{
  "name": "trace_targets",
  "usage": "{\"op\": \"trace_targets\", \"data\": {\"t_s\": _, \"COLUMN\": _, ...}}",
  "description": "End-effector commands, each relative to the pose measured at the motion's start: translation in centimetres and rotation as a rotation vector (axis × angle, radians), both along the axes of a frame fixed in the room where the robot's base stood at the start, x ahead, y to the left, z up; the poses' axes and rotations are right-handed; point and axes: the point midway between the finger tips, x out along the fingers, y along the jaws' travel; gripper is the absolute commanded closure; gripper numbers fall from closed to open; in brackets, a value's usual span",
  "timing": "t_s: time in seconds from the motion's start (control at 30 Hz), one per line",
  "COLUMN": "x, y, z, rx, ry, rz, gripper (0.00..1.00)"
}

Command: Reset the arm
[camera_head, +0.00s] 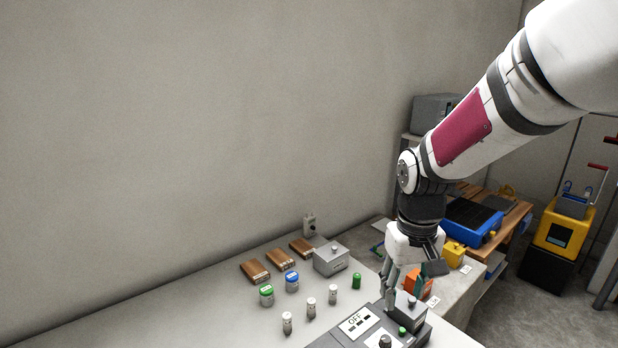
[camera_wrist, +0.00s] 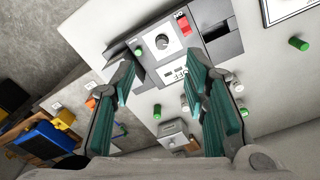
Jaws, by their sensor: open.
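My gripper (camera_head: 402,285) hangs from my arm above the right end of the grey device with the OFF display (camera_head: 355,323). In the wrist view my gripper (camera_wrist: 165,92) has its two teal-padded fingers spread wide apart, with nothing between them. Beyond the fingers the grey device (camera_wrist: 207,47) shows a round dial (camera_wrist: 162,42), a red switch (camera_wrist: 183,24) and a green button. The fingers hide part of the device in the head view, and I cannot tell whether they touch it.
On the bench stand a grey box with a knob (camera_head: 331,259), a green-capped jar (camera_head: 266,296), a blue-capped jar (camera_head: 292,282), several small white vials and brown boxes (camera_head: 255,271). An orange object (camera_head: 417,283) and a blue case (camera_head: 471,222) lie right. The wall side is open above the bench.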

Motion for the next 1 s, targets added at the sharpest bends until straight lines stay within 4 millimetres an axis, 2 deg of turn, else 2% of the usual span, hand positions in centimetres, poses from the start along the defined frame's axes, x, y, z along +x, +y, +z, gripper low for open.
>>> {"op": "trace_targets", "data": {"t_s": 0.03, "x": -1.3, "y": 0.0, "z": 2.0, "rx": -0.006, "ry": -0.028, "rz": -0.006, "gripper": 0.59}}
{"op": "trace_targets", "data": {"t_s": 0.2, "x": -5.9, "y": -0.2, "z": 6.5, "rx": -0.016, "ry": -0.095, "rz": -0.029, "gripper": 0.59}}
{"op": "trace_targets", "data": {"t_s": 0.43, "x": -12.6, "y": -0.2, "z": 10.7, "rx": -0.010, "ry": -0.185, "rz": -0.062, "gripper": 0.59}}
{"op": "trace_targets", "data": {"t_s": 0.6, "x": -17.3, "y": -0.2, "z": 12.2, "rx": 0.008, "ry": -0.248, "rz": -0.081, "gripper": 0.59}}
{"op": "trace_targets", "data": {"t_s": 0.7, "x": -19.5, "y": -0.2, "z": 12.6, "rx": 0.020, "ry": -0.277, "rz": -0.090, "gripper": 0.59}}
{"op": "trace_targets", "data": {"t_s": 0.83, "x": -21.3, "y": -0.1, "z": 12.6, "rx": 0.032, "ry": -0.301, "rz": -0.097, "gripper": 0.59}}
{"op": "trace_targets", "data": {"t_s": 1.0, "x": -22.0, "y": -0.1, "z": 12.6, "rx": 0.037, "ry": -0.310, "rz": -0.099, "gripper": 0.59}}
